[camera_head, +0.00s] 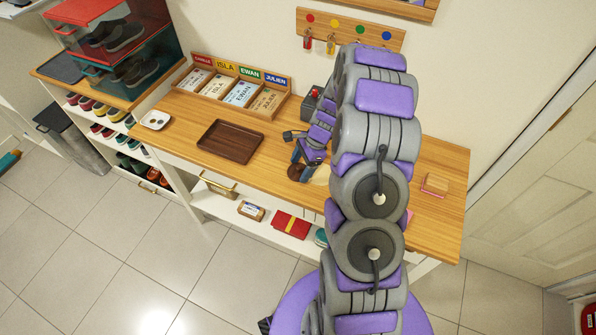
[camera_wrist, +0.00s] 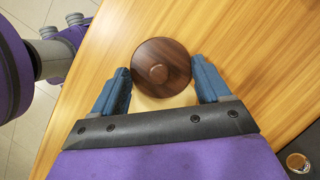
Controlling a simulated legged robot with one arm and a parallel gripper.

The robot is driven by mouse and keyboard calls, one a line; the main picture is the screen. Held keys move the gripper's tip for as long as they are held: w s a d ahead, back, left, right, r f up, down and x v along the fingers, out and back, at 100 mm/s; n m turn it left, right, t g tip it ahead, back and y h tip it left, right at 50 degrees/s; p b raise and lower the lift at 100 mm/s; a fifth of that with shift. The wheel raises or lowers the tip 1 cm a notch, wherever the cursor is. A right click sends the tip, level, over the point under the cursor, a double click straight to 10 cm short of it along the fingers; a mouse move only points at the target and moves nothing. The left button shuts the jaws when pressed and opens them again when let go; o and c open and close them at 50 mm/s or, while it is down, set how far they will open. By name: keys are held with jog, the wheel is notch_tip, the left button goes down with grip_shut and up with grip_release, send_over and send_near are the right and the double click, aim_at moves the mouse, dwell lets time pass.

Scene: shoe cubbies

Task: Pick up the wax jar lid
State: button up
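The wax jar lid looks like a round dark brown wooden disc (camera_wrist: 158,60) with a small knob in its middle. In the wrist view it lies over a pale round shape on the wooden bench. My gripper (camera_wrist: 163,78) is open, with one blue finger at each side of the disc's near edge. A narrow gap seems to show on each side, but I cannot tell whether a finger touches it. In the head view the disc (camera_head: 297,172) is partly hidden by my gripper (camera_head: 303,160).
A brown tray (camera_head: 231,141) lies left of my gripper on the bench. A name-card rack (camera_head: 233,88) stands behind it. A white dish (camera_head: 155,120) is at the far left. Keys hang on a wall board (camera_head: 350,32).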

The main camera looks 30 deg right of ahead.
jog(key=shift+s, duration=0.1)
jog(key=c, duration=0.3)
jog(key=shift+c, duration=0.2)
